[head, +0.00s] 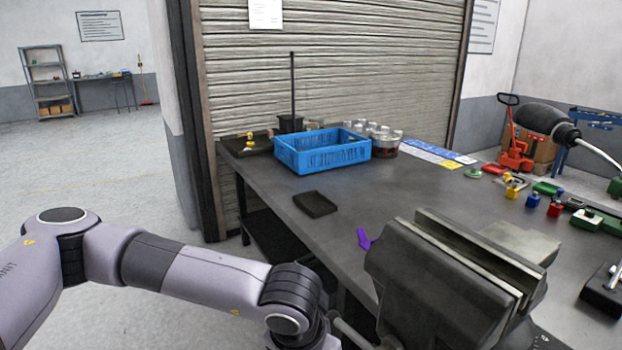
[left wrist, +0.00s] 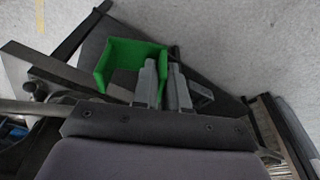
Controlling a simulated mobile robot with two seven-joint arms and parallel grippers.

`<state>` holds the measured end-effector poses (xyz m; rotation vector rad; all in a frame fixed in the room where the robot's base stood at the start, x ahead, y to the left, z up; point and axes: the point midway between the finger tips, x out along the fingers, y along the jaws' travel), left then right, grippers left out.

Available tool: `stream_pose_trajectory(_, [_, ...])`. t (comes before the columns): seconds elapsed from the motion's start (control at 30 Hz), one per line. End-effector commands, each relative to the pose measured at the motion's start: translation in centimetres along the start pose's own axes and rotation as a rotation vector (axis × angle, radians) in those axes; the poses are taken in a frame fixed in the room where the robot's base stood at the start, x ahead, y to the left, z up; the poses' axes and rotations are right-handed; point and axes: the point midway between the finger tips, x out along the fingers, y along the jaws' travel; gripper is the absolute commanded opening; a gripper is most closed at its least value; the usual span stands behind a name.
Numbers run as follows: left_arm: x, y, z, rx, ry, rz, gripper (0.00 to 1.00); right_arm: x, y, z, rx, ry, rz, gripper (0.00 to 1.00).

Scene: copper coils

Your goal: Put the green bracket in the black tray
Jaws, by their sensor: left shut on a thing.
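The green bracket (left wrist: 120,52) is an open, U-shaped piece in the left wrist view. My left gripper (left wrist: 163,72) is shut on its right wall, the bracket standing out to the left of the fingers. In the head view my left arm comes in from the left, and its gripper and the bracket are out of the picture below. A small, shallow black tray (head: 315,204) lies empty on the workbench near its left edge. My right gripper is in neither view.
A purple piece (head: 364,239) lies beside the large vise (head: 455,270). The workbench (head: 420,190) is clear in its middle; several small parts lie at right.

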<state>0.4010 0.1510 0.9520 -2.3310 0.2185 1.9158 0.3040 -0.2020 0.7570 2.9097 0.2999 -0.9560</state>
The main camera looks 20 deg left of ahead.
Motion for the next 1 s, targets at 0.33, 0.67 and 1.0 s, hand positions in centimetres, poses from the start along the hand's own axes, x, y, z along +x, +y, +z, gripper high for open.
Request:
stream_pose_trajectory(0.33, [9.5, -5.4, 4.5, -0.167, -0.001, -0.034, 0.00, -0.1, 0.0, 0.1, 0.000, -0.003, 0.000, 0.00])
stream_pose_trajectory(0.67, [10.5, -4.7, 4.7, -0.160, 0.010, -0.019, 0.00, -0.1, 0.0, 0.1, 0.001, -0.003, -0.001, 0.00])
stream_pose_trajectory(1.0, [10.5, -5.2, 4.7, -0.171, 0.008, -0.025, 0.00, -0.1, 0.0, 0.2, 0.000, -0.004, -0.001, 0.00])
